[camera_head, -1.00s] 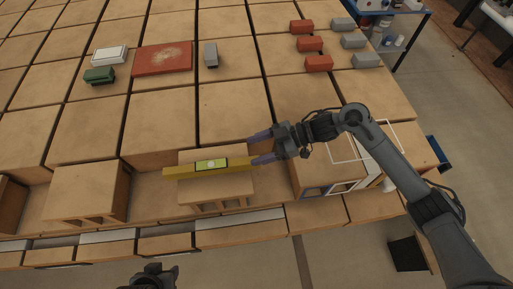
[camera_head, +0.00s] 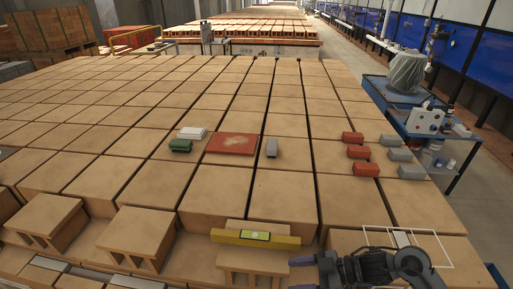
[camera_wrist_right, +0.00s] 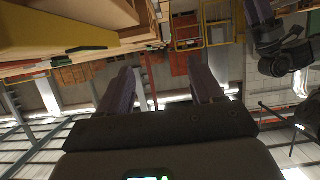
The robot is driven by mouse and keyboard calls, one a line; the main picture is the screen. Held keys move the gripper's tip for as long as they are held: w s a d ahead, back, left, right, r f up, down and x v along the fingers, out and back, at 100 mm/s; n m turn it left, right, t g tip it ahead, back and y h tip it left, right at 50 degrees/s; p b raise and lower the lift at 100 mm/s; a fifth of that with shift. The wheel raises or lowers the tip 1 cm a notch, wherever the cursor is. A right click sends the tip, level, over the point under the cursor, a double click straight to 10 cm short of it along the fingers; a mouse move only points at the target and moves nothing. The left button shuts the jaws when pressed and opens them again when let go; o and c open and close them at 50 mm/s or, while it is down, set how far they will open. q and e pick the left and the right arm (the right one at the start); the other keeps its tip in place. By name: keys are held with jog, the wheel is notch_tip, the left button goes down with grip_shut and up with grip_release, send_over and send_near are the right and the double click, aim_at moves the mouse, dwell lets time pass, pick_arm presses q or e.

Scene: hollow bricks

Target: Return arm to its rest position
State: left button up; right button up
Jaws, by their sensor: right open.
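My right gripper (camera_head: 301,274) is at the bottom edge of the head view, with its arm at the lower right. In the right wrist view its two purple fingers are spread apart with nothing between them (camera_wrist_right: 162,78). The yellow spirit level (camera_head: 256,238) lies across a hollow brick (camera_head: 253,262), left of the right gripper and apart from it. The level also shows at the upper left of the wrist view (camera_wrist_right: 55,48). A dark gripper part with a purplish finger (camera_wrist_right: 280,45), seemingly my left gripper, is cut off at the wrist view's upper right.
Rows of hollow bricks fill the table. Red blocks (camera_head: 358,152) and grey blocks (camera_head: 398,155) sit at right. A blue cart (camera_head: 403,108) stands beyond.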

jog(key=s+a+f+m+t+y, duration=0.1)
jog(key=s+a+f+m+t, duration=0.15)
jog(key=s+a+f, duration=0.5)
jog(key=s+a+f+m+t, duration=0.1)
jog(key=s+a+f+m, duration=0.3)
jog(key=s, duration=0.6)
jog(key=s+d+r+m+t+h, duration=0.15)
jog(key=d+m+h, duration=0.65)
jog(key=d+h, duration=0.8)
jog(key=s+d+f+g+y, duration=0.1)
jog(key=s+d+g+y, duration=0.15)
jog(key=s+d, duration=0.35)
pick_arm(q)
notch_tip(320, 180, up, 32)
jog(key=p, duration=3.2)
jog(key=shift+s+a, duration=0.15)
jog(key=shift+s, duration=0.05)
pick_arm(e)
notch_tip(320, 180, up, 32)
jog(key=shift+w+h, duration=0.3)
jog(key=shift+h, duration=0.05)
